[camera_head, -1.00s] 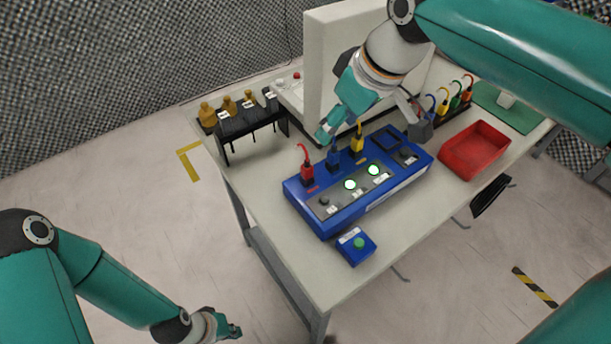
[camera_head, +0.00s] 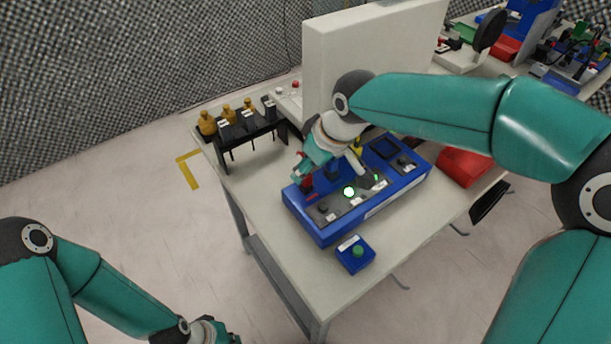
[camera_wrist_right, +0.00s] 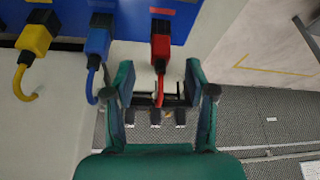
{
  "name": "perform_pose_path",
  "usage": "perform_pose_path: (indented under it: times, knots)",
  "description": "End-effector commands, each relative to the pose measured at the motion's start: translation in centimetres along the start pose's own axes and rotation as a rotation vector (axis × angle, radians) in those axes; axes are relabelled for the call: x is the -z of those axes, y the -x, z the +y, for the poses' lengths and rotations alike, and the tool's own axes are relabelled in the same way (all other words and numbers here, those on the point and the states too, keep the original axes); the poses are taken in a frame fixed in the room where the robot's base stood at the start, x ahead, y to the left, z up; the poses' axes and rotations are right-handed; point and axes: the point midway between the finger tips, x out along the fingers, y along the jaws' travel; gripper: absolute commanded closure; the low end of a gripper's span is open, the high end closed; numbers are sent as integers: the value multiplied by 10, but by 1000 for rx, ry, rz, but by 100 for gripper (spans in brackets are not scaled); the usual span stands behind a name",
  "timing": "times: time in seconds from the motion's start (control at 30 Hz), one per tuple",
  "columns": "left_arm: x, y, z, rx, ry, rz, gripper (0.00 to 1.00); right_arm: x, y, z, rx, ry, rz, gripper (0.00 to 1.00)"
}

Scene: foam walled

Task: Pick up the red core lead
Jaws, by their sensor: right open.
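The red core lead (camera_wrist_right: 160,48) is plugged into the blue panel box (camera_wrist_right: 150,10), its cable hanging down between my right fingers in the right wrist view. My right gripper (camera_wrist_right: 161,80) is open, with a finger on each side of the lead and clear space at both sides. In the head view my right gripper (camera_head: 306,172) is over the box's left end and partly hides the red lead (camera_head: 306,184). The blue lead (camera_wrist_right: 98,42) and yellow lead (camera_wrist_right: 35,40) are plugged in alongside. My left gripper (camera_head: 212,332) is low at the bottom edge, its fingers unclear.
A black rack (camera_head: 250,132) with brown-topped items stands behind left. A small blue box with a green button (camera_head: 355,254) lies in front of the panel box. The table's front left is bare.

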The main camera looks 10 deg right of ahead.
Motion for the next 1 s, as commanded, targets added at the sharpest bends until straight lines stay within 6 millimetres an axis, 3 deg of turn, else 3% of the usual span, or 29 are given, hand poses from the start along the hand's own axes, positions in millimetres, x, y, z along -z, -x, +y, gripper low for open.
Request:
perform_pose_path:
  times: [0.2, 0.47, 0.8, 1.0]
  knots:
    - [0, 4, 2, 0, 0, 0, 100, 1, -27, 0, 1, -1, -3, 44]
    - [0, 4, 1, 0, 0, 0, 100, 1, -30, 0, 0, -1, -1, 44]
    - [0, 4, 1, 0, 0, 0, 100, 1, -29, 0, 0, -1, -1, 99]
    - [0, 4, 1, 0, 0, 0, 100, 1, -29, 0, 0, -1, -1, 100]
